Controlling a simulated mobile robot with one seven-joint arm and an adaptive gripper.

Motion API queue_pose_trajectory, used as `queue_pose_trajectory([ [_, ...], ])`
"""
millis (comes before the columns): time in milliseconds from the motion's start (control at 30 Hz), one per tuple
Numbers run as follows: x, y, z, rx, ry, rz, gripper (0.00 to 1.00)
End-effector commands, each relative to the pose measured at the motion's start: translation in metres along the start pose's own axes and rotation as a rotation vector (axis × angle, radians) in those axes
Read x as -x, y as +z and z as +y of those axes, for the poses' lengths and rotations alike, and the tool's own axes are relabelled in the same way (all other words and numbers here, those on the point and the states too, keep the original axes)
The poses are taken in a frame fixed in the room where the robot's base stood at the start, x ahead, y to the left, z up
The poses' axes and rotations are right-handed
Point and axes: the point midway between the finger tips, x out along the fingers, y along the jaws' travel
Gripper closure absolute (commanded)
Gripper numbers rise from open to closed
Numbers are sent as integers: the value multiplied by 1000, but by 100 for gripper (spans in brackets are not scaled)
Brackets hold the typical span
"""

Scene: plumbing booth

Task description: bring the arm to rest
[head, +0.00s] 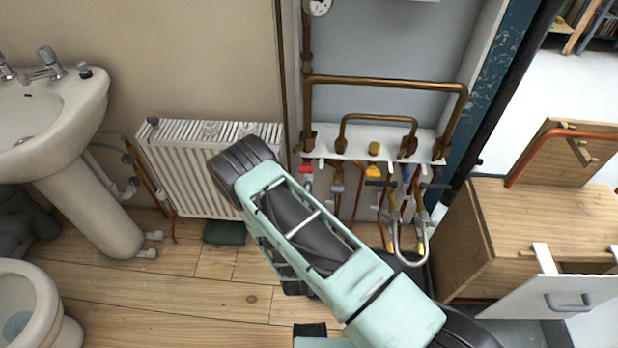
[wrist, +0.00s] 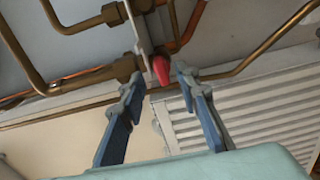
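My gripper (wrist: 159,85) shows in the wrist view with its two blue fingers spread apart and nothing held between them. A red valve handle (wrist: 161,69) appears in the gap by the fingertips, on a brass pipe fitting. It looks clear of both fingers, but its depth relative to the tips is hard to tell. In the head view my mint-green arm reaches up and left from the lower right, in front of the radiator and pipework. The gripper itself cannot be made out there. The red handle also shows in the head view (head: 306,171), under the white pipe shelf.
The white radiator (head: 185,175) and washbasin (head: 50,105) are on the left, with a toilet (head: 35,300) below. Brass pipes (head: 385,82) and several valves line the alcove. A wooden cabinet (head: 540,220) with an open drawer (head: 560,298) stands right.

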Motion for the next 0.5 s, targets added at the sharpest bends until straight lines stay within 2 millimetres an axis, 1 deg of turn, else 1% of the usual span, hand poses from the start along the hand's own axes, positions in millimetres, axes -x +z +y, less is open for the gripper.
queue_pose_trajectory([
  [33, 7, 0, 0, 1, 0, 1, 70],
  [100, 15, 0, 0, -1, -1, 0, 70],
  [200, 21, 0, 0, -1, 1, -1, 70],
  [500, 22, 0, 0, -1, 1, -1, 70],
])
